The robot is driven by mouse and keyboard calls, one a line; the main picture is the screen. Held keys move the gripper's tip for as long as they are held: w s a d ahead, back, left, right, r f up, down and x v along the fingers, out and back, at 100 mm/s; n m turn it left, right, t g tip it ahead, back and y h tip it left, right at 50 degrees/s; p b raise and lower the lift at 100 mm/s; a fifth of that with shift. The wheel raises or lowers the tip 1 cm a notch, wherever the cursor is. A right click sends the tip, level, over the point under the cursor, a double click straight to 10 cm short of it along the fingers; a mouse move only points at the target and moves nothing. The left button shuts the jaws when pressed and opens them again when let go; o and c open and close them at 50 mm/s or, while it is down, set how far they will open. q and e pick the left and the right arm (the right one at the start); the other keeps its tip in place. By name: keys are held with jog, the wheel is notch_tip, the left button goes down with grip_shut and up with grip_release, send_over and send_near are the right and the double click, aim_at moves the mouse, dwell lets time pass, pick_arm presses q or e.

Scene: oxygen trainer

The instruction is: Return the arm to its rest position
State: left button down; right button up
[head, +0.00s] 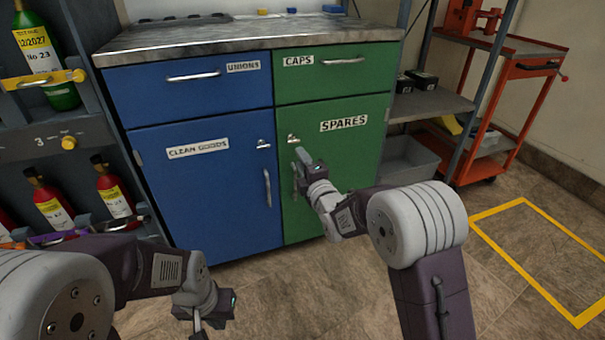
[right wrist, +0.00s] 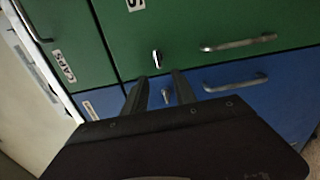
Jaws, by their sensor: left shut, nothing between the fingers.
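My right gripper (head: 300,158) is in front of the green SPARES door (head: 335,150), near its lock and handle. In the right wrist view its two fingers (right wrist: 158,90) are apart, with nothing held between them. The green door's lock (right wrist: 157,57) shows just beyond the fingertips, and the blue door's lock (right wrist: 167,96) shows through the gap. I cannot tell whether a fingertip touches the door. My left gripper (head: 199,328) is low in front of the blue CLEAN GOODS door (head: 205,205), shut and empty, partly cut off by the bottom edge.
The cabinet's doors and drawers look shut. A bottle rack (head: 75,140) stands on the left. A grey shelf (head: 432,102) with a bin (head: 408,160) and a red cart (head: 500,45) stand on the right. A yellow floor outline (head: 548,296) marks clear floor at the lower right.

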jog(key=shift+s+d, duration=0.1)
jog(key=shift+s, duration=0.2)
